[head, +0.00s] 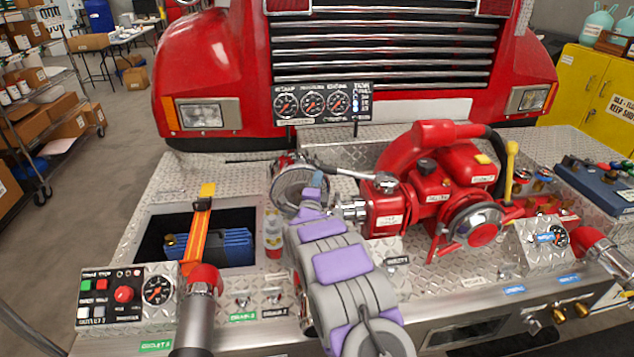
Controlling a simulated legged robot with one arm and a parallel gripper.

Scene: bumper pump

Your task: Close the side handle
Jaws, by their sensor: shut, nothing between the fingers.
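A silver lever handle (345,171) runs left from a round metal fitting (387,183) on the left side of the red pump (438,185). It looks nearly level; I cannot tell for certain that it is the side handle. My gripper (317,179) is shut and empty at the far end of my grey and purple arm.
A gauge panel (322,103) rises behind the inlet. Left are an open recess with a blue object (225,245), an orange strap (196,240) and a control box (127,293). Diamond-plate deck (180,185) is clear at far left.

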